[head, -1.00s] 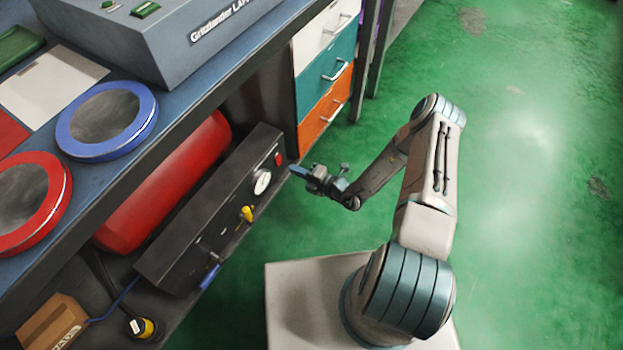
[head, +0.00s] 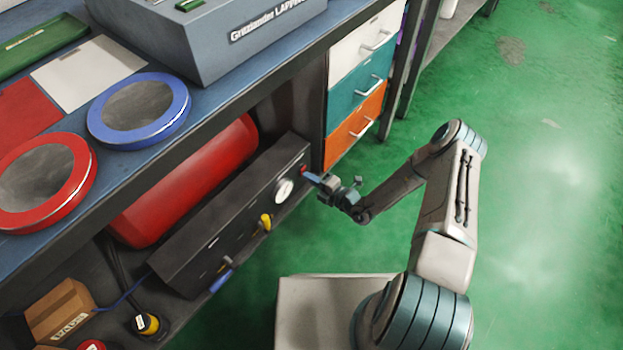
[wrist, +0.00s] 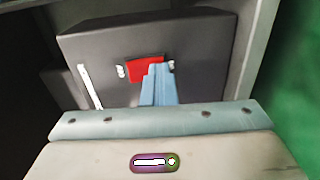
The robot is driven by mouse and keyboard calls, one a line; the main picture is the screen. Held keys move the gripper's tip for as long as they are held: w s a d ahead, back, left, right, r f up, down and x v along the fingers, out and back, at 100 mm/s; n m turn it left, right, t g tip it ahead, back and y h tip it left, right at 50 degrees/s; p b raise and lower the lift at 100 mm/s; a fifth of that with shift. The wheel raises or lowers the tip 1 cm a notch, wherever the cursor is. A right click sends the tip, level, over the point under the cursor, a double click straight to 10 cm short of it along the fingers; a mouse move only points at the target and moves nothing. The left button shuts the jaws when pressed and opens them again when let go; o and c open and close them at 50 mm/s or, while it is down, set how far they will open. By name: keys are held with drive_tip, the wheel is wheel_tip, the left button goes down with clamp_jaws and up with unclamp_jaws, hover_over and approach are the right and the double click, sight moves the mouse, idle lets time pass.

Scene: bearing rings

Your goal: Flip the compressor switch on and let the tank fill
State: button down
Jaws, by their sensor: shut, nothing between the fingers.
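The compressor is a black box (head: 205,235) with a red tank (head: 185,185) behind it, under the bench. Its red switch (head: 304,170) is at the right end of the front panel. It also shows as a red rectangle (wrist: 138,70) in the wrist view, with a small pale mark on each side. My gripper (head: 311,178) is shut and empty, its blue fingertips (wrist: 157,70) at the switch's right part and hiding some of it. I cannot tell whether they touch. The round white gauge (head: 284,191) is left of the switch; its needle is too small to read.
A yellow handle (head: 265,222) and a blue handle (head: 221,280) stick out of the panel. A cardboard box (head: 62,310) sits lower left. Green floor to the right is clear.

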drive_tip(key=f+p+v, duration=0.2)
drive_tip(key=f+v, duration=0.1)
drive_tip(key=v, duration=1)
drive_tip(key=shift+s+d+p, duration=0.35)
drive_tip(key=shift+d, duration=0.05)
drive_tip(key=s+r+n+g+h+p, duration=0.15)
drive_tip(key=r+n+g+p, duration=0.5)
drive_tip(key=r+n, duration=0.95)
drive_tip(key=s+r+n+g+h+p, duration=0.15)
drive_tip(key=r+n+g+p, duration=0.55)
drive_tip(key=r, duration=1.7)
drive_tip(key=s+d+r+n+t+h+p, duration=0.1)
drive_tip(key=r+n+p, duration=0.5)
drive_tip(key=r, duration=0.6)
drive_tip(key=s+d+r+n+t+h+p, duration=0.2)
drive_tip(key=s+r+n+h+p, duration=0.4)
drive_tip(key=r, duration=0.7)
drive_tip(key=s+d+r+n+t+h+p, duration=0.2)
drive_tip(key=s+r+n+p, duration=0.4)
drive_tip(key=r, duration=0.6)
drive_tip(key=shift+s+r+n+t+h, duration=0.4)
drive_tip(key=shift+s+n+h, duration=0.35)
drive_tip(key=shift+n, duration=0.45)
drive_tip(key=shift+f, duration=0.1)
